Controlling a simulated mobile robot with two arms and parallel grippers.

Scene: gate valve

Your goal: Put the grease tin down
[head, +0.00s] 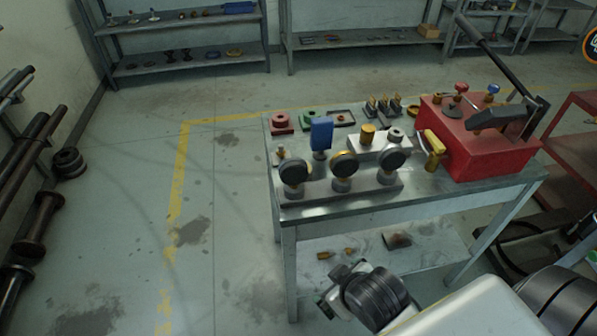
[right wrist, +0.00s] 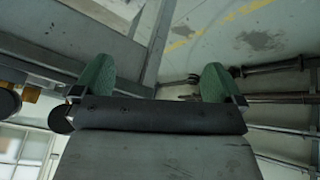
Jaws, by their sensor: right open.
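My right gripper (right wrist: 155,78) is open in the right wrist view, its two green fingertips wide apart with nothing between them. In the head view my right arm comes in from the lower right, and its wrist is beside the front of the steel workbench (head: 240,215), below its top; the fingers are mostly hidden there. I cannot pick out a grease tin for sure. A short brass cylinder (head: 367,133) stands on a pale block on the bench, but I cannot tell what it is. My left gripper is not in view.
On the bench, a rack of three dark round gauges (head: 343,164) stands at the front, a blue item (head: 321,134) behind it and a large red pump box (head: 480,150) at the right. The lower shelf (head: 350,245) holds small brass pieces and a dark block.

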